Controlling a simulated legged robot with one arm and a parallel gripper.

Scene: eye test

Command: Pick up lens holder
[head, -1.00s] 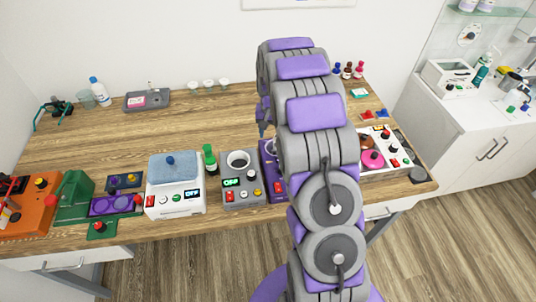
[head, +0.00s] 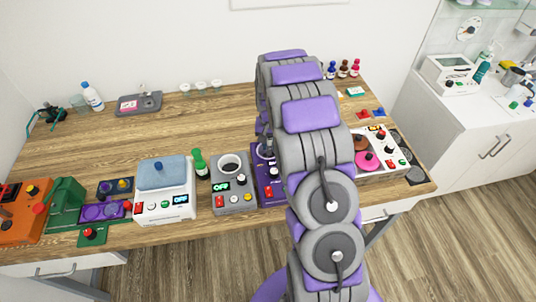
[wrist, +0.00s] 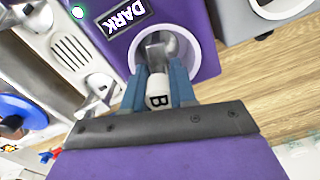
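In the wrist view, my gripper (wrist: 160,82) has its two blue fingers close on either side of a small white piece marked B (wrist: 158,92), with no clear gap showing. A grey metallic part (wrist: 155,50) lies just beyond it, over the round white opening of a purple device (wrist: 205,45) labelled DARK. I cannot tell whether the two parts are joined, or for sure which is the lens holder. In the head view, my arm hides the gripper and covers part of the purple device (head: 268,185).
In the head view, a grey device (head: 233,190) with a round cup and a white device (head: 165,195) with a blue top stand left of the purple one. A white panel (head: 378,155) with coloured discs is to the right. The table's middle left (head: 130,135) is clear.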

